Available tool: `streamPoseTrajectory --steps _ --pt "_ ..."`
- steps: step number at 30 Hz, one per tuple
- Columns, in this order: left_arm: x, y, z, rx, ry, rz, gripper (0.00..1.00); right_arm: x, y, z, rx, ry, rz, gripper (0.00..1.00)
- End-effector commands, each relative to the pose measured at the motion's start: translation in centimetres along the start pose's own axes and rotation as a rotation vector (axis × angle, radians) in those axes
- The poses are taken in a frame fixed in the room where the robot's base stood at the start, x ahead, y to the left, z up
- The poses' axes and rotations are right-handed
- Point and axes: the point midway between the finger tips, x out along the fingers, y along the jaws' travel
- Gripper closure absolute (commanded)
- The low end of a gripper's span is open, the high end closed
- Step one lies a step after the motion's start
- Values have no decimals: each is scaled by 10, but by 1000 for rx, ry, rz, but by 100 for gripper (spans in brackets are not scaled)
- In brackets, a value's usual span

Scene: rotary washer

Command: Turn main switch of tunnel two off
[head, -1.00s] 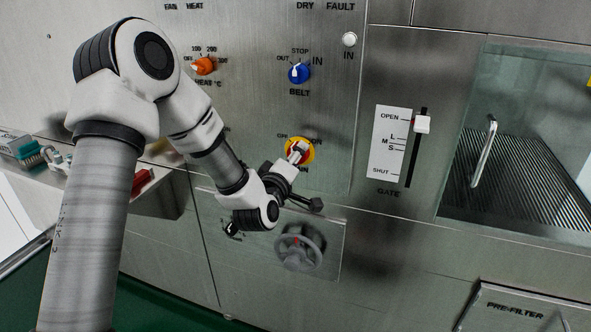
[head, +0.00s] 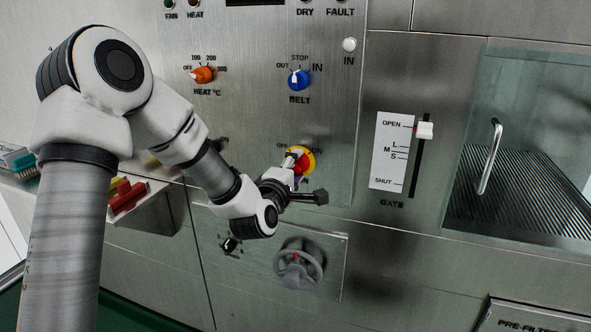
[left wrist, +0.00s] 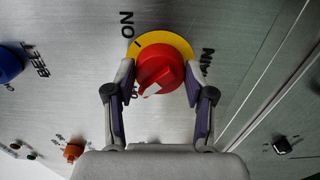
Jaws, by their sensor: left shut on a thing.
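The main switch (head: 309,161) is a red rotary knob on a yellow disc on the steel panel, with OFF at its upper left and ON at its upper right. In the left wrist view its red knob (left wrist: 160,66) sits between the fingers, with a white mark near its lower edge. My left gripper (head: 293,160) is shut on the knob; its two fingers (left wrist: 159,76) flank it. The gripper covers part of the switch in the head view. My right gripper is not in view.
Above are the orange heat knob (head: 203,74) and blue belt knob (head: 299,79). A grey handwheel (head: 299,263) and small black knob (head: 230,245) are below. The gate slider (head: 424,131) is right. Red-handled items (head: 127,196) lie at left.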

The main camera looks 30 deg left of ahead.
Motion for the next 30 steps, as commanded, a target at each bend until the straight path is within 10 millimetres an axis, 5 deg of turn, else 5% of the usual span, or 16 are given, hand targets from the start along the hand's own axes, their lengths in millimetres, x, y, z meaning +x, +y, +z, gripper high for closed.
streamPoseTrajectory --steps 6,7,9,20,30 --pt "0 1 0 -1 1 3 81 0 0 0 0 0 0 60" --pt "0 1 0 -1 1 3 39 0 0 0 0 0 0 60" --pt "0 1 0 0 1 2 22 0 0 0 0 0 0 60" --pt "-4 0 0 -1 0 0 22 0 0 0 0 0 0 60" --pt "-65 0 0 -2 0 -1 22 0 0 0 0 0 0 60"
